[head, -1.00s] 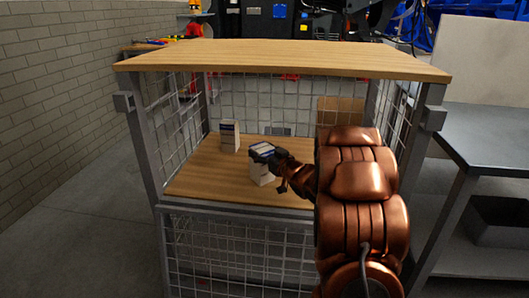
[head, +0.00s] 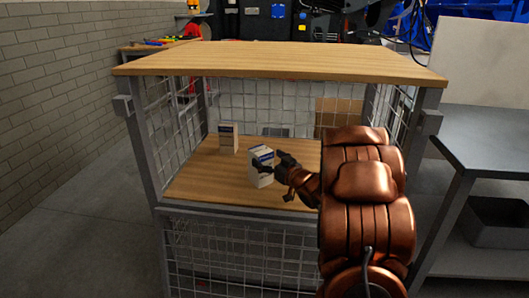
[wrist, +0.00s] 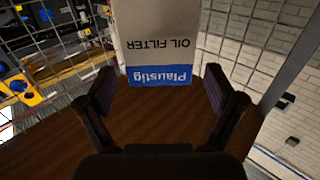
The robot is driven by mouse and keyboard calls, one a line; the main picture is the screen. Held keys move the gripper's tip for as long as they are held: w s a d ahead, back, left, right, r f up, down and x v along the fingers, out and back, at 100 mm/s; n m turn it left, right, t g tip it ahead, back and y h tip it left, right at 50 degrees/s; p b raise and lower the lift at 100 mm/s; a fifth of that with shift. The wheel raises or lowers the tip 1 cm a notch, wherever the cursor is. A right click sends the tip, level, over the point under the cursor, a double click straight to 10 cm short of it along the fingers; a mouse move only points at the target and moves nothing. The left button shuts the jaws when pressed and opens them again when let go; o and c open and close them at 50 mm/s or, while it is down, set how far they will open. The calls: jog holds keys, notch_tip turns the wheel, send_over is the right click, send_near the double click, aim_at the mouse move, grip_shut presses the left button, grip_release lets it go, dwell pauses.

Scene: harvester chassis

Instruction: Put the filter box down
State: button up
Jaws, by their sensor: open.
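The filter box (head: 261,171), white with a blue band, stands upright on the wooden shelf inside the cage. My gripper (head: 272,163) is at its right side with its fingers spread. In the wrist view the filter box (wrist: 160,38) appears upside down, with "OIL FILTER" and a blue "Plaustig" band readable. There the gripper (wrist: 158,80) is open, with one finger to each side of the box and gaps between. The box's far side is hidden.
A second similar box (head: 229,138) stands further back and left on the shelf (head: 205,172). A wooden top (head: 280,58) lies above, and wire mesh walls (head: 180,120) enclose the sides and back. The shelf's front left is clear.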

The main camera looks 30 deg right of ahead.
jog(key=s+p, duration=0.2)
jog(key=s, duration=0.6)
jog(key=shift+d, duration=0.25)
